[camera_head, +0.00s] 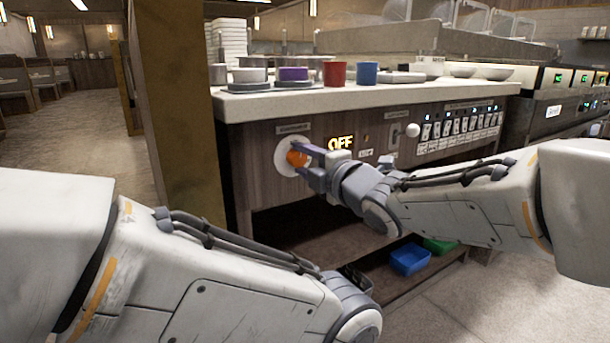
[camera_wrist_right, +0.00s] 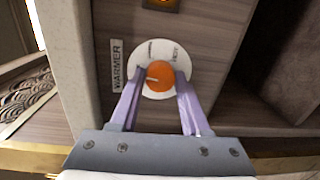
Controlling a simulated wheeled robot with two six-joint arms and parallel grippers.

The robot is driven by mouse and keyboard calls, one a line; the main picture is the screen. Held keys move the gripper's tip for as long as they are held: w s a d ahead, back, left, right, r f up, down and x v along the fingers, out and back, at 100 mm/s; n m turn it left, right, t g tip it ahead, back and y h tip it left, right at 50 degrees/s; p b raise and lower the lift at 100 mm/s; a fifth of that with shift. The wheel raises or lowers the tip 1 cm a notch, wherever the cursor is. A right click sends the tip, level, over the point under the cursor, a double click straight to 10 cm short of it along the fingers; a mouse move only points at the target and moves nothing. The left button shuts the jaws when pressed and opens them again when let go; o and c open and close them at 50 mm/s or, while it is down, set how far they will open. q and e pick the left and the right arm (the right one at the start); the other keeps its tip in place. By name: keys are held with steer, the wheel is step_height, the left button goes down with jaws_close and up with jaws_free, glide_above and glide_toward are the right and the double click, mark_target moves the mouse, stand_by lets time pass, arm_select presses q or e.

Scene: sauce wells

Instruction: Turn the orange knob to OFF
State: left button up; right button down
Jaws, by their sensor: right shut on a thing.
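The orange knob (camera_head: 295,158) sits on a round white dial (camera_head: 283,146) on the dark wood front of the counter. My right gripper (camera_head: 305,160) is shut on the knob, its purple fingers on either side. In the right wrist view the knob (camera_wrist_right: 159,77) shows between the fingertips, with a pale pointer line toward the picture's left. The dial (camera_wrist_right: 163,53) has small marks at its top, one reading HOT, and a WARMER label (camera_wrist_right: 117,66) beside it.
A row of switches (camera_head: 460,125) and a white round knob (camera_head: 412,130) are farther right on the panel. Red (camera_head: 335,73) and blue (camera_head: 367,73) cups stand on the counter top. Blue (camera_head: 410,259) and green (camera_head: 439,246) bins sit on the low shelf.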

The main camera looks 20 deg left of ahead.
steer(key=shift+s+a+f+n+b, duration=0.15)
steer(key=shift+n+b, duration=0.6)
steer(key=shift+n, duration=0.15)
steer(key=shift+c, duration=1.9)
jaws_free()
